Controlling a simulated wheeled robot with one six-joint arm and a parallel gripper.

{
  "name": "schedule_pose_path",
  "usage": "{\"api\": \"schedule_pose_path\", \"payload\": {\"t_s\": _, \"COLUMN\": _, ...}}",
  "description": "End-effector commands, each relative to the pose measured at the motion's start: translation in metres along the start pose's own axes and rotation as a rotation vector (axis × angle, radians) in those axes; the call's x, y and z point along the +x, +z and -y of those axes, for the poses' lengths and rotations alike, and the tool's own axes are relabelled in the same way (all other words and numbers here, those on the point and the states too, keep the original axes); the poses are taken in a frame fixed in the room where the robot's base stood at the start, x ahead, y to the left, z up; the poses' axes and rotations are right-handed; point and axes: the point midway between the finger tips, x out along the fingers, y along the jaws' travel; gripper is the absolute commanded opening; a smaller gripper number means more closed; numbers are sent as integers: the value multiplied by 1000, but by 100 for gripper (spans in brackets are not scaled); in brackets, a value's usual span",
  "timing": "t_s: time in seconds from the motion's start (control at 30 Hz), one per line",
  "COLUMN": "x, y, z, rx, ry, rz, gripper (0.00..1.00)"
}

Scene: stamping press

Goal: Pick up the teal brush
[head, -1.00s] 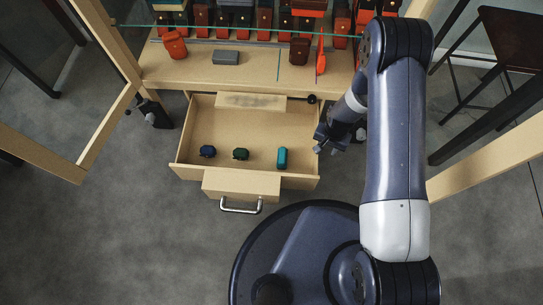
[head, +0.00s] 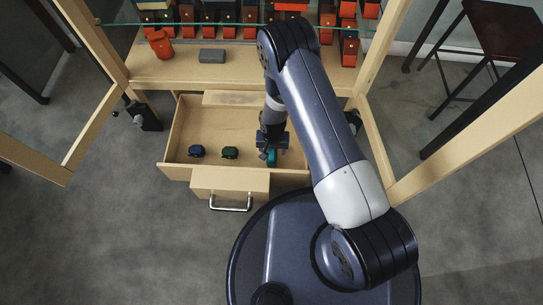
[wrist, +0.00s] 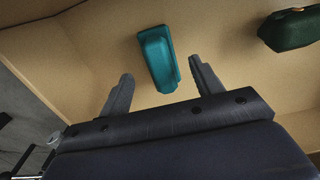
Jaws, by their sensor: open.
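The teal brush (wrist: 158,58) lies on the floor of the open drawer, toward its right end. In the head view only part of the teal brush (head: 284,156) shows, beside and behind my gripper (head: 270,152). In the wrist view my gripper (wrist: 158,88) is open and empty. The brush lies beyond its two fingertips, roughly in line with the gap between them, and apart from both fingers.
A dark green item (head: 230,152) and a dark blue item (head: 197,151) sit in the drawer (head: 178,137) left of the brush. The drawer walls rise around them. The cabinet's glass shelf and wooden doors stand behind and beside my arm.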

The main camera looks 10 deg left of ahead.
Motion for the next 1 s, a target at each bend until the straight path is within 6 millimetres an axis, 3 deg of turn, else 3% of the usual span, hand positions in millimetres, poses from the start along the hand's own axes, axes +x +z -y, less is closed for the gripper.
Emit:
{"api": "schedule_pose_path", "payload": {"t_s": 0.03, "x": 12, "y": 1, "z": 1, "rx": -1, "ry": 1, "rz": 1, "gripper": 62}}
{"api": "schedule_pose_path", "payload": {"t_s": 0.2, "x": 37, "y": 1, "z": 2, "rx": 0, "ry": 1, "rz": 2, "gripper": 62}}
{"api": "schedule_pose_path", "payload": {"t_s": 0.47, "x": 39, "y": 0, "z": 2, "rx": 0, "ry": 0, "rz": 1, "gripper": 62}}
{"api": "schedule_pose_path", "payload": {"t_s": 1.0, "x": 39, "y": 1, "z": 2, "rx": 0, "ry": 0, "rz": 1, "gripper": 18}}
